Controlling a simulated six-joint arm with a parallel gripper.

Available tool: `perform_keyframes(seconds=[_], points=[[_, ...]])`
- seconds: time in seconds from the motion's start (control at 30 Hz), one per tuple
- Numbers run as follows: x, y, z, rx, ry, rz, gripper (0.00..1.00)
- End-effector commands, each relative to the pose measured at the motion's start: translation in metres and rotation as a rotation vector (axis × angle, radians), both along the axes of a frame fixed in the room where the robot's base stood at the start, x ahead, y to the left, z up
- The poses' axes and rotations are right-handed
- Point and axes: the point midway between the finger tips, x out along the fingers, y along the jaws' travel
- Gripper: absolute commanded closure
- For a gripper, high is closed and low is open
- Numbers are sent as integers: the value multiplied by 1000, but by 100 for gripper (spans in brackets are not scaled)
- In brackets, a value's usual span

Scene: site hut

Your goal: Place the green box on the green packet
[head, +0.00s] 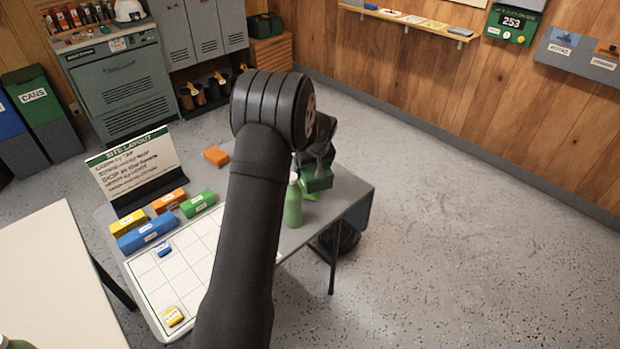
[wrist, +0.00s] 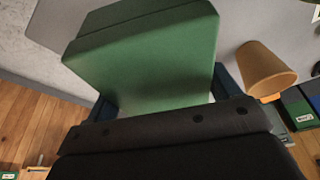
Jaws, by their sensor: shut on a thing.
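The green box (head: 318,184) is near the table's right edge, beneath my gripper (head: 319,168). In the wrist view the green box (wrist: 155,65) fills the space between the dark fingers, and my gripper is shut on it. A bright green patch (head: 308,197), seemingly the green packet, shows just under and left of the box in the head view. The box hides most of it. I cannot tell whether the box touches it or hangs just above. The packet cannot be made out in the wrist view.
A green bottle (head: 293,204) stands close to the left of the box. A sign on a black stand (head: 130,165), several coloured blocks and a white grid sheet (head: 190,262) occupy the table's left part. My arm hides the middle.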

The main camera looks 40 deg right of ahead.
Motion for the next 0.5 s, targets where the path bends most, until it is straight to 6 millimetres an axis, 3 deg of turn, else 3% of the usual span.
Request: perform_keyframes(seconds=[0.23, 0.5], points=[[11, 1, -13, 1, 1, -1, 50], [10, 1, -46, -1, 0, 0, 50]])
